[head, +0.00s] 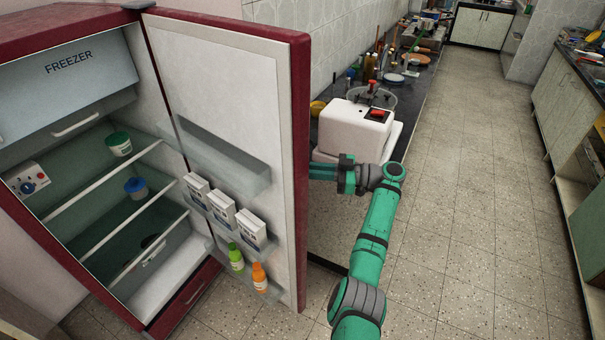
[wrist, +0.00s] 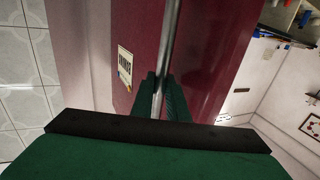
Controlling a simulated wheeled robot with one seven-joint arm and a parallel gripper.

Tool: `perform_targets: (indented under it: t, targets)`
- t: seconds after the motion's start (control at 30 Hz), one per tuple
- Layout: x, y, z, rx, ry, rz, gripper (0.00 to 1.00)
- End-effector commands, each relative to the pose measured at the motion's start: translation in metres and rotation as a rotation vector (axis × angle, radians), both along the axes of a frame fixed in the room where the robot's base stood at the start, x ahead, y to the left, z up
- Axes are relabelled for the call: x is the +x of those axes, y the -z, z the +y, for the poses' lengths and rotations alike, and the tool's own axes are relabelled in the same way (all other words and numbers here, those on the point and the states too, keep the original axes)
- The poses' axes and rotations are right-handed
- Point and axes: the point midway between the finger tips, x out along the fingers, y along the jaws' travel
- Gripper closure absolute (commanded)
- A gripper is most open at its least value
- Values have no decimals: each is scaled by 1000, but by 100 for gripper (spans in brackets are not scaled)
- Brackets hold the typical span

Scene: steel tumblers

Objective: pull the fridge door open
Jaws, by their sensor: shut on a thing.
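The red fridge (head: 70,25) stands at the left of the head view with its inside in plain sight. Its door (head: 225,75) is swung wide open, the white inner face and shelves turned toward the head camera. In the wrist view the door's dark red outer face (wrist: 205,60) fills the middle. A metal handle bar (wrist: 171,40) runs down it. My gripper (wrist: 163,98) is shut on this handle, one green finger on each side. In the head view my gripper (head: 325,171) reaches behind the door's outer edge, which hides its fingertips and the handle.
A white appliance (head: 355,132) stands on a dark counter (head: 425,75) just beyond my wrist. The tiled floor (head: 470,170) to the right is clear. Cupboards (head: 555,110) line the right side. Cartons (head: 222,208) and bottles (head: 258,277) sit in the door shelves.

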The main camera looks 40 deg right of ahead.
Motion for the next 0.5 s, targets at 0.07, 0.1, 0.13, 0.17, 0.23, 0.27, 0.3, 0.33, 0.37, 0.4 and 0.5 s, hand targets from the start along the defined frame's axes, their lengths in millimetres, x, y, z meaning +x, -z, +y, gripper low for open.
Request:
perform_targets:
  t: [0.07,0.1,0.13,0.17,0.23,0.27,0.3,0.33,0.37,0.4,0.5]
  targets:
    - [0,2,0,0,-3,6,100]
    - [0,2,0,0,-4,6,100]
    - [0,2,-1,0,-4,6,100]
    - [0,2,-1,0,-4,6,100]
    - [0,2,-1,0,-4,6,100]
    - [0,2,-1,0,-4,6,100]
    - [0,2,-1,0,-4,6,100]
    - [0,2,-1,0,-3,6,100]
    - [0,3,-1,0,-3,6,100]
    - [0,3,-1,0,-3,6,100]
    - [0,3,-1,0,-3,6,77]
